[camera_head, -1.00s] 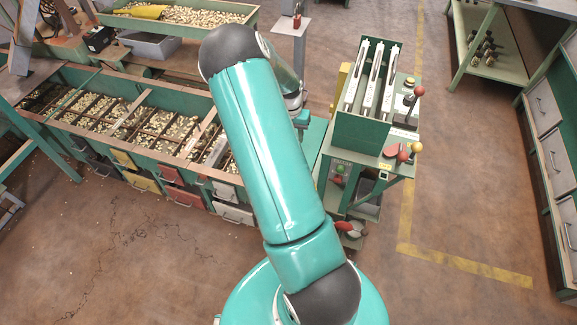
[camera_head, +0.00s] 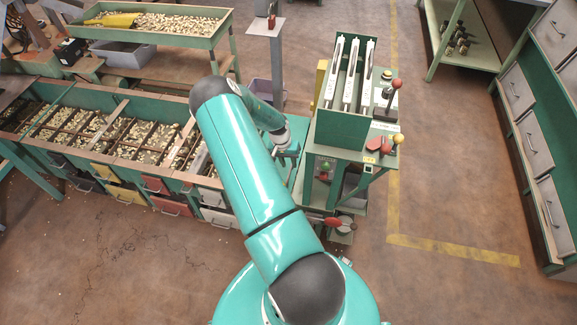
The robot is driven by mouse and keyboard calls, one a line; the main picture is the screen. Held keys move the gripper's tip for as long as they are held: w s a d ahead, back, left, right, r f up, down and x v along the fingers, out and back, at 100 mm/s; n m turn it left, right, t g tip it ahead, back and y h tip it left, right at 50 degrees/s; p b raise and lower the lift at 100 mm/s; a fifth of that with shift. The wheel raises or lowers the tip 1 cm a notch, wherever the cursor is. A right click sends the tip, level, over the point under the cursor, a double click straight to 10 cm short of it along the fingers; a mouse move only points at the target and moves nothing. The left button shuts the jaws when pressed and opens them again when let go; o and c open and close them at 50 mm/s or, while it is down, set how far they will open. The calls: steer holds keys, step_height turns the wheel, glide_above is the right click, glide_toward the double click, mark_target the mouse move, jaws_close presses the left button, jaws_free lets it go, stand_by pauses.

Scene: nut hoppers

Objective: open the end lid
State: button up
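A long green row of hoppers (camera_head: 20,136) holding nuts runs across the left, with coloured lids or drawer fronts along its front side. At its right end is a white front (camera_head: 220,218) with a handle, low and close to my arm; it looks shut. A red front (camera_head: 170,207) and a yellow front (camera_head: 127,194) sit to its left. I cannot tell for certain which part is the end lid. My gripper (camera_head: 287,153) is small and dark, past the hoppers' right end, near the green stand. It seems to touch nothing, but its fingers are too small to read.
A green stand (camera_head: 341,126) with white upright strips and coloured knobs is just right of my gripper. A nut tray (camera_head: 205,40) with a yellow scoop stands behind. Grey drawers (camera_head: 534,152) line the right edge. The floor (camera_head: 440,190) between is clear.

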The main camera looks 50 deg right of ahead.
steer(key=shift+s+f, duration=0.1)
steer(key=shift+f, duration=1.2)
jaws_close()
steer(key=shift+r, duration=0.2)
